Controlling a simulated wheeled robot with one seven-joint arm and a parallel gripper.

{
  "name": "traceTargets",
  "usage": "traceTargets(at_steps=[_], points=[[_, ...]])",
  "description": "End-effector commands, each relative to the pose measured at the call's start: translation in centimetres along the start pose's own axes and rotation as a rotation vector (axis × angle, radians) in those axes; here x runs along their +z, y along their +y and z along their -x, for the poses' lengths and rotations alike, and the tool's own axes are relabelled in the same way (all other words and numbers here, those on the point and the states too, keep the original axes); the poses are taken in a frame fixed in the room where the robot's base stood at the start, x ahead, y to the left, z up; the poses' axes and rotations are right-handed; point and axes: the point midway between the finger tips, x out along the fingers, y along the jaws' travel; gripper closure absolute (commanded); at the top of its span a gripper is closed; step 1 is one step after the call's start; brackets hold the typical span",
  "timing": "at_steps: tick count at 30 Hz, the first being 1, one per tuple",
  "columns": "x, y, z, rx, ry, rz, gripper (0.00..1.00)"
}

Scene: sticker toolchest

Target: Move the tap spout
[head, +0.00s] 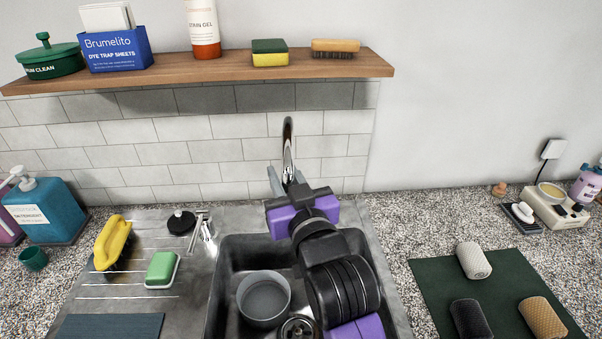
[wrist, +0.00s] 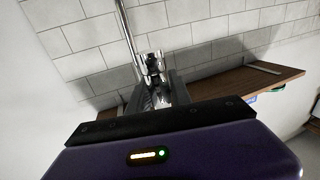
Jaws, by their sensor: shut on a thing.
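The tap spout (head: 288,135) is a curved chrome tube standing at the back of the sink, in front of the tiled wall. My gripper (head: 285,178) reaches over the sink from the front and is shut on the spout, with a grey finger on either side of it. In the wrist view, the chrome of the spout (wrist: 152,65) lies between the two fingers, and a thin chrome tube runs from there to the top edge. My purple and black wrist hides the tap's base in the head view.
The dark sink (head: 232,250) holds a grey bowl (head: 264,299). A wooden shelf (head: 200,71) hangs above. A green mat (head: 440,285) with rolled cloths lies right.

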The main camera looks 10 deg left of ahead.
Motion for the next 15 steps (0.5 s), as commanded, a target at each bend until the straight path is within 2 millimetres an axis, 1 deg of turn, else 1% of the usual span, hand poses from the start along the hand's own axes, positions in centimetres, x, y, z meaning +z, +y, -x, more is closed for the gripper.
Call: traceTargets(at_steps=[1, 6, 15], points=[[-0.1, -1.0, -0.3, -0.007, 0.002, 0.005, 1.0], [-0.2, -2.8, -1.2, -0.006, 0.004, 0.006, 1.0], [-0.4, -4.0, -2.0, -0.004, 0.007, 0.006, 1.0]])
